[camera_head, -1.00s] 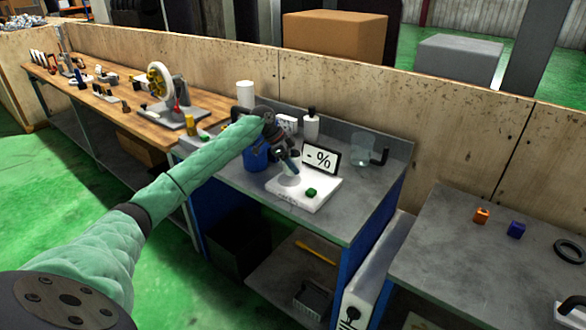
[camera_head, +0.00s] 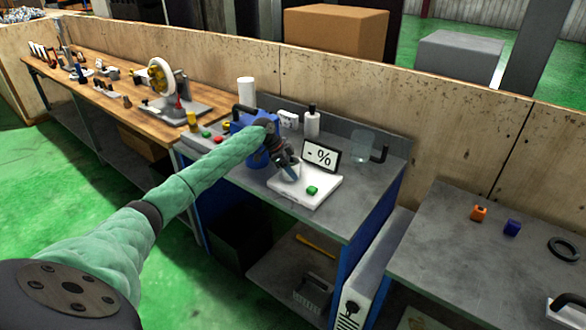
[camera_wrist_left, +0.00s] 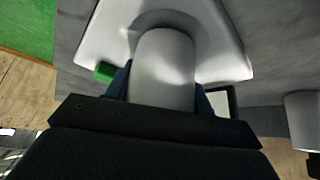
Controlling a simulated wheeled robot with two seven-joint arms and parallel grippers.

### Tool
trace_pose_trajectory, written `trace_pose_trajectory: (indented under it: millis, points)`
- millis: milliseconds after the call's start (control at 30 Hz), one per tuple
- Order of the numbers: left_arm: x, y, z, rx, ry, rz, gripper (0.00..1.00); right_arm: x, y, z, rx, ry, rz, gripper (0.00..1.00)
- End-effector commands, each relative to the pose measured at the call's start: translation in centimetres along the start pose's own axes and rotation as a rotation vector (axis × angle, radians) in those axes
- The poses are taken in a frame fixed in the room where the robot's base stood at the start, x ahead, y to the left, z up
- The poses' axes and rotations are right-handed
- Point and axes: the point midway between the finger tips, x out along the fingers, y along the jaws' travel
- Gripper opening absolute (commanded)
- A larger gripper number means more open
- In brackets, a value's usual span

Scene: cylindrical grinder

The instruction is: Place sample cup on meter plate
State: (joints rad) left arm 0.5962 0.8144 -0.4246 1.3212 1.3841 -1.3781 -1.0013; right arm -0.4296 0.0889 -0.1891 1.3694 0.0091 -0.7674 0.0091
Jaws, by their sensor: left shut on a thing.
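The meter is a white box with a green button (camera_head: 312,190) and a display reading "- %" (camera_head: 321,156). Its white base (camera_head: 315,199) lies on the grey bench. My left gripper (camera_head: 291,175) is over the back left part of the base, shut on the sample cup (camera_head: 295,167), which is mostly hidden by the gripper in the head view. In the left wrist view the pale grey cup (camera_wrist_left: 163,65) sits between the blue fingers, above or on the round plate (camera_wrist_left: 160,20). I cannot tell if it touches the plate. My right gripper is not in view.
A blue device (camera_head: 262,150) stands left of the meter. A wheel-like machine (camera_head: 163,82) stands on the wooden bench. The bench front right of the meter is clear.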

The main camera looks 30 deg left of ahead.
Motion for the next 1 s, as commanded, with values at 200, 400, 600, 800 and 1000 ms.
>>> trace_pose_trajectory:
  millis: [200, 400, 600, 800, 1000]
  points:
    - [0.1, 0.0, 0.1, 0.0, 0.0, 0.0, 0.63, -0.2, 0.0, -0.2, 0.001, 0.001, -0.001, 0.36]
    - [0.1, 0.0, 0.1, 0.0, 0.0, 0.0, 0.75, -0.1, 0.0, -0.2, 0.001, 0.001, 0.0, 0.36]
    - [-0.1, 0.0, -0.1, 0.0, 0.0, 0.0, 0.75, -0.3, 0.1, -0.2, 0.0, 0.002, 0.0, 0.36]
    - [-1.9, -0.1, 0.1, 0.001, 0.002, -0.003, 0.75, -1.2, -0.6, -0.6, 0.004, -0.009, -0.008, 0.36]
    - [-5.6, -0.1, 0.1, 0.001, 0.0, -0.003, 0.75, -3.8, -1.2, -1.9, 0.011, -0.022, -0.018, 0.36]
